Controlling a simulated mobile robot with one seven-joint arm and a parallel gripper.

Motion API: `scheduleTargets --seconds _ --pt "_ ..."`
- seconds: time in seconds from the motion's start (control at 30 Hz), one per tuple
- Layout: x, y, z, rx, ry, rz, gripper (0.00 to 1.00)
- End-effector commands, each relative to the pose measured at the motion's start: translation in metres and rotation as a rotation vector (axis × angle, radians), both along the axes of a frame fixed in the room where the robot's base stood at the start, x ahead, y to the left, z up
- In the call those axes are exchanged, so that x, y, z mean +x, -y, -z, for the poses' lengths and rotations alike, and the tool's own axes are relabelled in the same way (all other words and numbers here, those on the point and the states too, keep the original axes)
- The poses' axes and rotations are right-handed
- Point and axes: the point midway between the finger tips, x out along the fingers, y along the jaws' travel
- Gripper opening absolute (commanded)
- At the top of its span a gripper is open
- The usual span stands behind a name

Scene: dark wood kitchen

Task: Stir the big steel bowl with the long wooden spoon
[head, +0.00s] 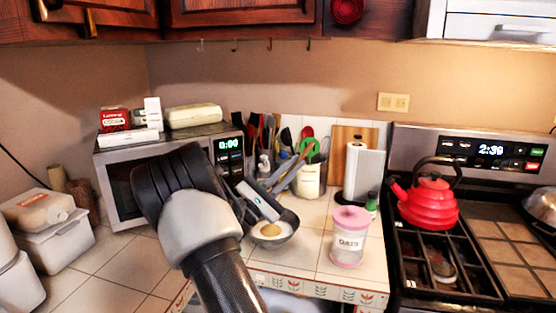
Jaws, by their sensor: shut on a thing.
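My arm (205,235) rises from the bottom edge, and its black ribbed part covers part of the microwave. A shiny steel dome (542,205) on the stove is cut by the right edge. I cannot pick out the long wooden spoon; several utensils (307,150) stand in a pale crock (310,182).
A microwave (121,180) with boxes on top stands behind my arm. Right of the vessel are a pink-lidded jar (348,240), a paper towel roll (364,175) and a red kettle (428,203) on the stove. White containers (50,235) stand left. Tiles between them and my arm are clear.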

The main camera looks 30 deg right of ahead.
Motion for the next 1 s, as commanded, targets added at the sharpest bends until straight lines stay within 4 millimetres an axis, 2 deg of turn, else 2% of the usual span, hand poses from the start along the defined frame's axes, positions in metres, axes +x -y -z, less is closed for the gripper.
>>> scheduleTargets --seconds 0.37,1.0 --pt "-0.001 0.0 0.01 -0.018 0.01 0.001 0.0" --pt "0.0 0.0 0.066 -0.017 0.01 0.001 0.0"
